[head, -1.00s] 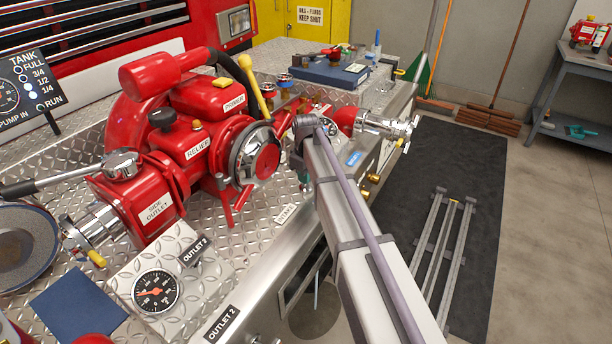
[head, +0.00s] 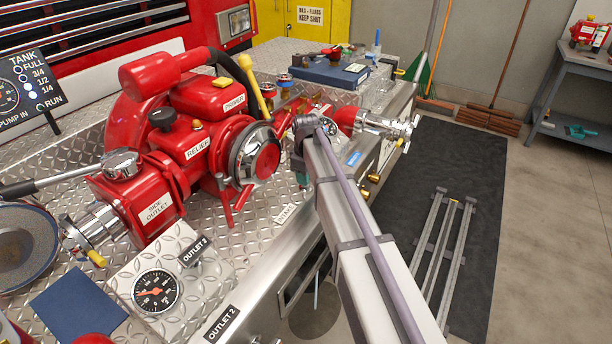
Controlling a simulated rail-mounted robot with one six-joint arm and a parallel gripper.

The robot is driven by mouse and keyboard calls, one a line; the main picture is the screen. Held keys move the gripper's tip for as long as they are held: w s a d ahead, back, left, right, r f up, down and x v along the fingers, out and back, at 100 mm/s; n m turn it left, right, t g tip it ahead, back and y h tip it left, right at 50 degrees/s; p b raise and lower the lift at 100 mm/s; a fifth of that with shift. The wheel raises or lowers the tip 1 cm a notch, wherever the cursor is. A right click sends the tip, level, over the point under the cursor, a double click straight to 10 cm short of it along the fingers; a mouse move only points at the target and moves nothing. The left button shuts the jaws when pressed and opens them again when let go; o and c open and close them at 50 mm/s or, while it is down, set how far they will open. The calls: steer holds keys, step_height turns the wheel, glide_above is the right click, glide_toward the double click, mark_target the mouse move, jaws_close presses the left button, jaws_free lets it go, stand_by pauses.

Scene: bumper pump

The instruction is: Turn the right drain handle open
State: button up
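The red pump (head: 190,130) sits on the diamond-plate bumper deck. At its right end is a red and chrome outlet (head: 378,122). A small yellow-tipped lever (head: 398,143) hangs under this outlet and looks like the right drain handle; its exact angle is too small to tell. A similar yellow-tipped lever (head: 97,258) hangs at the left outlet. My arm reaches up from the lower right to a wrist in front of the pump, left of the right outlet. My gripper's fingers are hidden behind my wrist, so I cannot tell their state or whether they touch anything.
Brass fittings (head: 372,179) stick out of the bumper's front face below the right outlet. A dark blue case (head: 322,73) with items on it lies behind. A black floor mat (head: 455,170) with metal rails (head: 446,250) lies to the right, with open space above it.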

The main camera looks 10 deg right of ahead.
steer(key=shift+o, duration=0.4)
step_height(320, 180, up, 11)
steer(key=p, duration=1)
steer(key=shift+p, duration=0.4)
steer(key=shift+f, duration=0.1)
steer(key=s+m, duration=0.9)
steer(key=s, duration=1.9)
steer(key=shift+m, duration=0.3)
